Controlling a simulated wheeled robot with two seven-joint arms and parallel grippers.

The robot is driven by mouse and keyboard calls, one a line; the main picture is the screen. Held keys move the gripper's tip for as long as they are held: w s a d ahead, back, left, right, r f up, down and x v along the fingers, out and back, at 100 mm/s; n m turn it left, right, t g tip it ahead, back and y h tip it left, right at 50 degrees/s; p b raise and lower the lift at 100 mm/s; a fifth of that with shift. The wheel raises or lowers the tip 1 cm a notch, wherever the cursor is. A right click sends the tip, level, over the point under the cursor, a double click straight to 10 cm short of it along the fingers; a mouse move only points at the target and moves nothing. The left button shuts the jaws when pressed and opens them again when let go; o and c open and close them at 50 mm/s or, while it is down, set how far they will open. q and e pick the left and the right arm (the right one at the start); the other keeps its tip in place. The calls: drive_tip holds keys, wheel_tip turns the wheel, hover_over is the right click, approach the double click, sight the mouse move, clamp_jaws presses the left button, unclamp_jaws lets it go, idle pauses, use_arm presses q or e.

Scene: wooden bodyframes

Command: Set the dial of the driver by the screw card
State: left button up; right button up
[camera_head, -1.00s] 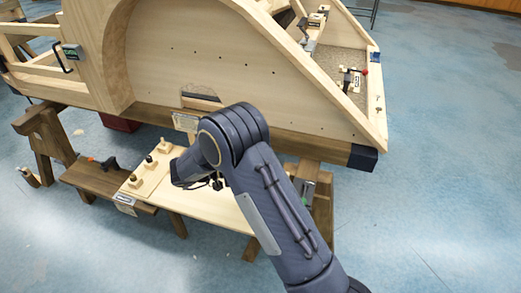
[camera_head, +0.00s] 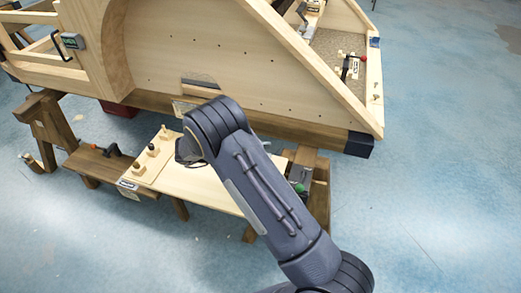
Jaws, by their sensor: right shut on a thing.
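A dark tool with an orange tip (camera_head: 112,150), probably the driver, lies on the left part of the low wooden bench. Its dial is too small to make out. My right gripper (camera_head: 188,152) is just right of the knobs, over the pale bench top. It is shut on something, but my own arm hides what. My left gripper is not in view.
The large wooden bodyframe (camera_head: 215,50) rises behind the bench, its lower beam close above my right wrist. A green-topped thing (camera_head: 299,187) is at the bench's right end. The pale bench top (camera_head: 200,190) is bare at the front. Blue floor is free around.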

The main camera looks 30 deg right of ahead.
idle(0.8)
drive_tip(key=o, duration=1)
drive_tip(key=shift+p+v, duration=0.75)
drive_tip(key=shift+v, duration=3.2)
